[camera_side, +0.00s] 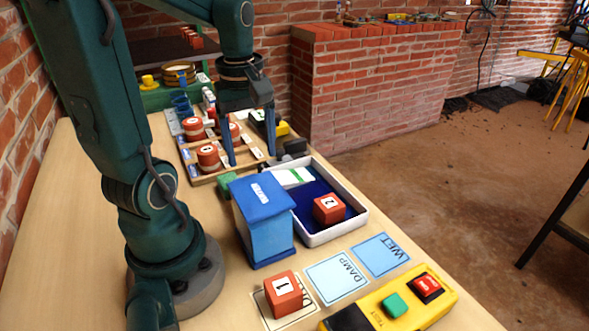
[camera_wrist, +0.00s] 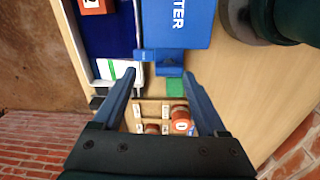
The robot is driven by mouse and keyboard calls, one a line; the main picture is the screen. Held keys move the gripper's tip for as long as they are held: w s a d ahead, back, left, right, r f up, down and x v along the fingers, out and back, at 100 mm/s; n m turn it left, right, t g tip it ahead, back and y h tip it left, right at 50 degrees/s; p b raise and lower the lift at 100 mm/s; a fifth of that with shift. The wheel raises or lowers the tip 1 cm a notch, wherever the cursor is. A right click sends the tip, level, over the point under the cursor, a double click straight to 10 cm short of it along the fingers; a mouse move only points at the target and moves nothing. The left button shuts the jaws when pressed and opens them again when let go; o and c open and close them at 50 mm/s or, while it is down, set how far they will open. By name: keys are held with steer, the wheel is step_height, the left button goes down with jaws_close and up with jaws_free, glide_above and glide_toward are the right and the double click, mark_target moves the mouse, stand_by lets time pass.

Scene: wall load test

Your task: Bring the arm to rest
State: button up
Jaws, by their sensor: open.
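My gripper (camera_side: 250,157) is open, with two blue fingers pointing down and nothing visible between them. In the side view it hangs over the near end of the wooden rack (camera_side: 198,181), behind the blue box (camera_side: 266,216). My gripper (camera_wrist: 160,72) also shows in the wrist view, its fingers apart on either side of the rack. I cannot tell its exact height. Red brick 1 (camera_side: 283,294) sits on the front card. Red brick 2 (camera_side: 328,208) lies in the white tray (camera_side: 352,226) with a blue floor.
Orange weights (camera_side: 208,156) stand in the rack. A green block (camera_side: 227,184) is beside the blue box. The DAMP card (camera_side: 337,278), WET card (camera_side: 381,254) and yellow button box (camera_side: 390,301) occupy the front. A brick wall (camera_side: 375,85) stands behind. The left table strip (camera_side: 75,230) is bare.

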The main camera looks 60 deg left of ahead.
steer(key=d+r+m+t, duration=0.1)
steer(key=d+m, duration=0.1)
steer(key=d+r+m+t, duration=0.1)
steer(key=d+m, duration=0.2)
steer(key=d+r+m+t, duration=0.1)
steer(key=d+m, duration=0.1)
steer(key=d, duration=0.1)
steer(key=shift+w+d+y, duration=0.15)
steer(key=shift+d+y, duration=0.05)
steer(key=shift+y, duration=0.1)
steer(key=shift+s+d+m+t+h, duration=0.15)
steer(key=shift+s+d+m+t, duration=0.4)
steer(key=shift+m, duration=1.1)
steer(key=shift+s+d+m+t+h, duration=0.1)
steer(key=shift+d+m+t+h, duration=0.1)
steer(key=shift+d+m, duration=1.1)
steer(key=shift+s+d+m+t+h, duration=0.15)
steer(key=shift+s+d+m+t, duration=0.25)
steer(key=shift+m, duration=1.55)
